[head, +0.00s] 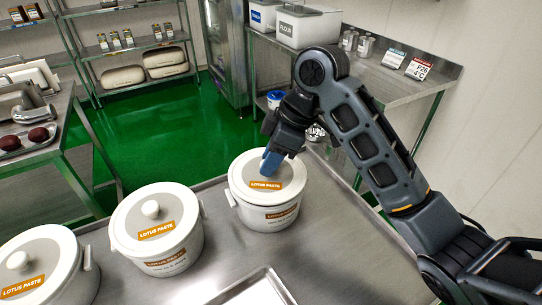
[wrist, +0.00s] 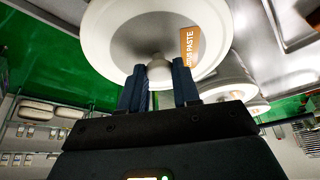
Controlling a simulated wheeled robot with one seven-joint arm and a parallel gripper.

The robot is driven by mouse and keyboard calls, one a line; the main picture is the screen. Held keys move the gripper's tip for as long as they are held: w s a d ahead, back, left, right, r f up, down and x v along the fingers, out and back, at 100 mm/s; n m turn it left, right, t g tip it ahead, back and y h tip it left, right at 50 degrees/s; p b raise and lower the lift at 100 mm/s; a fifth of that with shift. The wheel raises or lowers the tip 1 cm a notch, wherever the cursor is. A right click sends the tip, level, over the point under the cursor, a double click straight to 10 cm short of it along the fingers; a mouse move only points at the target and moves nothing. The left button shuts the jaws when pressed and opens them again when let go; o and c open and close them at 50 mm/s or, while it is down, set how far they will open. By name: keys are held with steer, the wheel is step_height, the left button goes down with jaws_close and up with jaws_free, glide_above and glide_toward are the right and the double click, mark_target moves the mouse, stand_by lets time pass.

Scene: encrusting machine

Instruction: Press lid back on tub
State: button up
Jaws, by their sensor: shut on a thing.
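Three white tubs labelled lotus paste stand in a row on a steel table. The right tub (head: 264,213) has its lid (head: 246,172) on top, and the lid looks level, but I cannot tell whether it is fully seated. My gripper (head: 271,163) is over this lid, pointing down, with its fingers around the knob, which they hide in the head view. In the wrist view my gripper (wrist: 160,85) is shut on the pale knob (wrist: 159,68), one finger on each side, with the lid (wrist: 122,35) filling the view behind it.
The middle tub (head: 157,243) and the left tub (head: 42,270) have their lids and knobs on. A steel tray (head: 256,291) lies at the front of the table (head: 335,262). A side bench with white bins (head: 305,27) stands behind my arm. The table right of the tub is clear.

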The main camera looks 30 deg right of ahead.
steer(key=o, duration=1.6)
steer(key=shift+r, duration=0.1)
steer(key=shift+r+p, duration=2.25)
steer(key=shift+r, duration=1.15)
